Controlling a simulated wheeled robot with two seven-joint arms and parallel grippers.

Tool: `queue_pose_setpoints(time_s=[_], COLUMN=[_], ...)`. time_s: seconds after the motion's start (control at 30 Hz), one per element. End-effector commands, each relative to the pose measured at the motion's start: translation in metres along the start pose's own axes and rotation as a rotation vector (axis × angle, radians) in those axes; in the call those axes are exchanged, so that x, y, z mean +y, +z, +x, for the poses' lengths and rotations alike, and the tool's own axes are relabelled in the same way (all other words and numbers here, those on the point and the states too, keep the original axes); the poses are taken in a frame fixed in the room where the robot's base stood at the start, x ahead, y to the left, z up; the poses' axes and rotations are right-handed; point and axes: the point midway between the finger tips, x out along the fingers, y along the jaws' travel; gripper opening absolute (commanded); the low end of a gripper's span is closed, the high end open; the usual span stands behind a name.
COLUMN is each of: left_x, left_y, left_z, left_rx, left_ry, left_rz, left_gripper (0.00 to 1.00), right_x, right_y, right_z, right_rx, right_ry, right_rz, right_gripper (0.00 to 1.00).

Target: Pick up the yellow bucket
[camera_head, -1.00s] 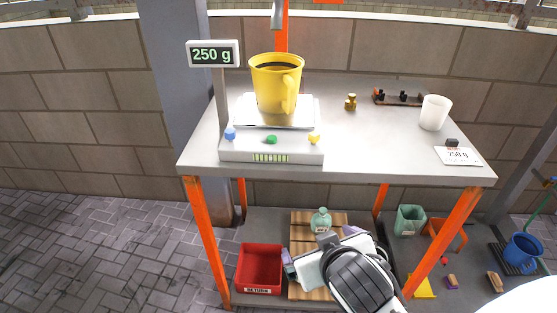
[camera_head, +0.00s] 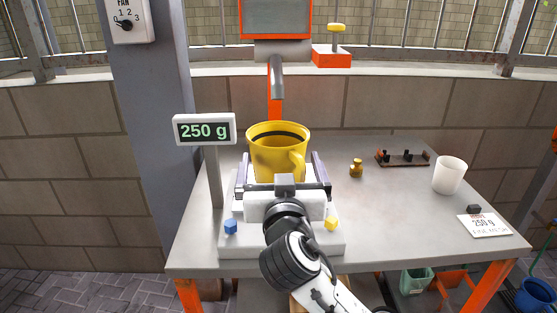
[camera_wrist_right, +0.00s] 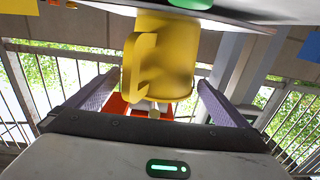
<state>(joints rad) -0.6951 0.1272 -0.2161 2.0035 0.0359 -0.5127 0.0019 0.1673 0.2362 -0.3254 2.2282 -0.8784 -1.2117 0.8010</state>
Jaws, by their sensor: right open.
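The yellow bucket (camera_head: 275,158) looks like a mug with a side handle and stands upright on the weighing scale (camera_head: 338,241). A dark band shows inside its rim. The scale's display (camera_head: 205,130) reads 250 g. My right gripper (camera_head: 320,170) is at the scale, with one finger on each side of the bucket. In the right wrist view the bucket (camera_wrist_right: 165,60) appears between the two spread fingers (camera_wrist_right: 155,95), with a gap on both sides. The handle faces my gripper's side. My left gripper is out of view.
On the table (camera_head: 400,220) to the right are a small brass weight (camera_head: 356,168), a dark rack (camera_head: 403,158), a white cup (camera_head: 449,175) and a card (camera_head: 485,225). The display post (camera_head: 213,175) rises close left of the bucket. A metal spout (camera_head: 277,78) hangs above and behind it.

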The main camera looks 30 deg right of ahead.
Motion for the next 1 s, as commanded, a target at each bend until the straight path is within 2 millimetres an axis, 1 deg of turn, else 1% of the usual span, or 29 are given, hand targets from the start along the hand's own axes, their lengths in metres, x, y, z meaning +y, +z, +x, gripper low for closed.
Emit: queue_pose_setpoints(time_s=[0.17,0.3,0.43,0.53,0.73,0.97,1.0], left_x=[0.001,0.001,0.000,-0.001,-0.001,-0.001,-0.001], left_y=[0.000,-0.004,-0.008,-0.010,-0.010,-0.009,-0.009], left_z=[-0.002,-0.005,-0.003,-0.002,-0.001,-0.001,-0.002], left_rx=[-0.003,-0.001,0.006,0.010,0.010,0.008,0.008], left_ry=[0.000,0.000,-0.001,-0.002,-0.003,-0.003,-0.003], left_rz=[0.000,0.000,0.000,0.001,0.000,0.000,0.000], left_gripper=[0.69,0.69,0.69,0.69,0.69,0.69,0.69], right_x=[0.000,-0.001,-0.002,-0.002,-0.002,-0.002,-0.002], right_y=[-0.002,-0.005,-0.003,-0.002,-0.002,-0.002,-0.003], right_z=[0.015,0.037,0.052,0.057,0.057,0.057,0.057], right_rx=[0.001,0.001,-0.001,-0.002,-0.003,-0.003,0.001], right_ry=[0.002,0.003,0.002,0.001,0.000,0.001,0.000], right_rz=[-0.001,-0.004,-0.003,-0.001,0.000,0.000,0.001], right_gripper=[1.00,1.00,1.00,1.00,1.00,0.61,0.54])
